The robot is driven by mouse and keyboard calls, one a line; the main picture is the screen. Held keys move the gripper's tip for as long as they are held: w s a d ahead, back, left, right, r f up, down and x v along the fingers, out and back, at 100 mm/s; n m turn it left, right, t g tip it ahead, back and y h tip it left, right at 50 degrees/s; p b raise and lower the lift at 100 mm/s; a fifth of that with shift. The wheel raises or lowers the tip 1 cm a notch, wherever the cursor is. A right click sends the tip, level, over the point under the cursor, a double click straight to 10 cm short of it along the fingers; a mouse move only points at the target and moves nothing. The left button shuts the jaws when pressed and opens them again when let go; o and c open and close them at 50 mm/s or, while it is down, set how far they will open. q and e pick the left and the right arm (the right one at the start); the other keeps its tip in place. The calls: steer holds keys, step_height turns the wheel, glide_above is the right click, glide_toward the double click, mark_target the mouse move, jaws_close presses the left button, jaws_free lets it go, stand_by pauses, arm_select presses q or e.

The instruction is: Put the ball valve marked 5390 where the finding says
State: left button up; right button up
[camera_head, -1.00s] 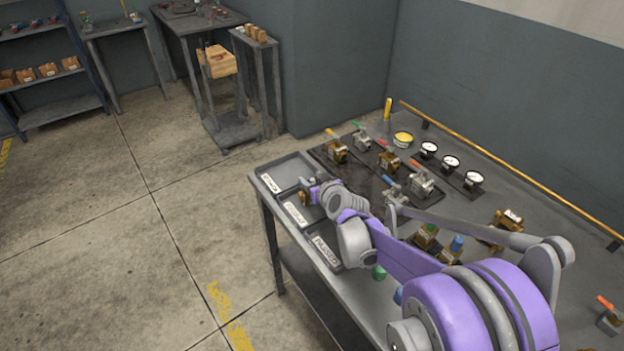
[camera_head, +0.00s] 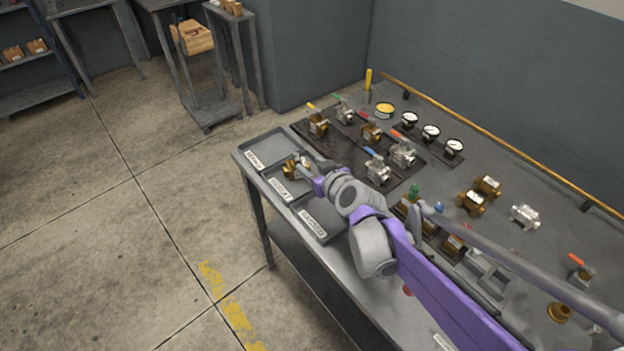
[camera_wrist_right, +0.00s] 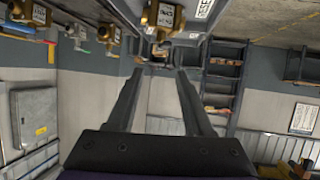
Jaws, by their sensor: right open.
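A brass ball valve (camera_head: 291,168) sits at the middle tray (camera_head: 272,187) on the bench's left end; its marking is too small to read. My right gripper (camera_head: 303,173) is open beside it, its tips very close to the valve; contact cannot be told. In the right wrist view the open fingers (camera_wrist_right: 160,78) have nothing clearly between them, and a labelled brass valve (camera_wrist_right: 164,15) shows beyond at the top. Two more trays, the far one (camera_head: 268,147) and the near one (camera_head: 322,222), flank the middle one; their labels are unreadable. My left gripper is out of view.
A dark mat (camera_head: 330,150) behind the trays holds several valves with coloured handles. White gauges (camera_head: 431,131) and a yellow round piece (camera_head: 384,110) stand at the back. More brass valves (camera_head: 471,202) lie on the right, behind my arm. The floor left of the bench is clear.

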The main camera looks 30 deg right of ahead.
steer(key=s+a+f+n+g+y, duration=0.1)
steer(key=s+a+f+g+y, duration=0.4)
steer(key=s+a, duration=0.7)
steer(key=s+a+f+g+h, duration=0.2)
steer(key=s+f, duration=0.3)
steer(key=s, duration=0.4)
steer(key=shift+a+g+h, duration=0.15)
steer(key=shift+g+h, duration=0.25)
steer(key=shift+h, duration=0.3)
steer(key=shift+w+r+p, duration=0.15)
steer(key=shift+r+p, duration=0.4)
steer(key=shift+r, duration=0.1)
steer(key=shift+w+r+p, duration=0.15)
steer(key=shift+r+p, duration=0.35)
steer(key=shift+r, duration=0.1)
